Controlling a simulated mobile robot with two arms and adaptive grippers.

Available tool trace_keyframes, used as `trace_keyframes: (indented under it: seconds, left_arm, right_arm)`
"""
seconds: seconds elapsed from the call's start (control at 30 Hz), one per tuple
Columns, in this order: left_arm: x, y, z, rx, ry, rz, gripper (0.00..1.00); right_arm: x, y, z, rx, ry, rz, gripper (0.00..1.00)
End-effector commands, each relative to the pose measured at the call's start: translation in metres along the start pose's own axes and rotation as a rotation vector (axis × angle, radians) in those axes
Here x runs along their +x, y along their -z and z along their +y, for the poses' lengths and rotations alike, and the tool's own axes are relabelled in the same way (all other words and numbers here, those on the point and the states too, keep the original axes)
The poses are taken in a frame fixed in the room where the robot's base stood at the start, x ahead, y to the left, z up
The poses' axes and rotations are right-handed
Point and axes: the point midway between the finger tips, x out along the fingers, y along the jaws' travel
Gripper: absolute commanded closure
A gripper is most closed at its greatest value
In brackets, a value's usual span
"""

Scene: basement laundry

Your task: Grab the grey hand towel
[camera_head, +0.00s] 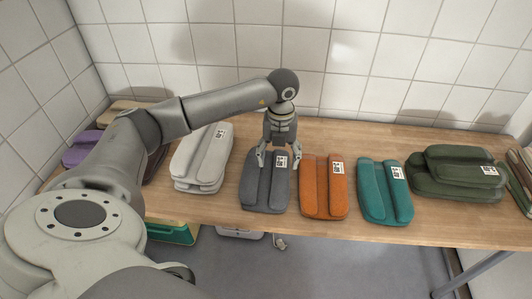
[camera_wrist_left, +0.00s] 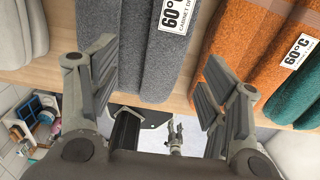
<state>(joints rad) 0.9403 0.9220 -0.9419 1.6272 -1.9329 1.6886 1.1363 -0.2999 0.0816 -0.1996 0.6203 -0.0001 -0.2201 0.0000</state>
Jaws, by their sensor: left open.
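The grey hand towel (camera_head: 263,194) is a dark grey folded towel with a white label, lying on the wooden table. It also shows in the left wrist view (camera_wrist_left: 104,30), with part of a "60°" label visible. My left gripper (camera_head: 278,160) is open over the towel's back part, pointing down. Whether the fingers touch the towel cannot be told.
An orange towel (camera_head: 333,190) lies close to the right of the grey one, then a teal towel (camera_head: 372,193) and stacked dark green towels (camera_head: 450,180). A light grey stack (camera_head: 198,165) lies left, and purple cloth (camera_head: 80,150) farther left. A tiled wall (camera_head: 400,60) stands behind.

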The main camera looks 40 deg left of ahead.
Motion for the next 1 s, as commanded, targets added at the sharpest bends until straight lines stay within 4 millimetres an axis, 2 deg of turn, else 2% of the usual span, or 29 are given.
trace_keyframes:
  seconds: [0.27,0.53,0.83,0.87,1.0]
  left_arm:
    - [0.025,0.002,-0.003,0.003,0.001,0.003,0.3]
    - [0.063,0.005,-0.009,0.002,0.001,0.003,0.3]
    - [0.07,0.005,-0.009,0.003,0.003,0.001,0.3]
    - [0.07,0.005,-0.009,0.003,0.003,0.001,0.32]
    - [0.07,0.005,-0.009,0.003,0.003,0.001,0.5]
  right_arm:
    - [-0.004,0.001,-0.001,-0.001,0.001,0.0,0.47]
    - [-0.01,0.001,-0.001,0.0,0.002,0.0,0.47]
    - [-0.01,0.002,-0.003,0.0,0.004,0.001,0.47]
    - [-0.01,0.002,-0.003,0.0,0.004,0.001,0.47]
    - [-0.01,0.002,-0.003,0.0,0.004,0.001,0.47]
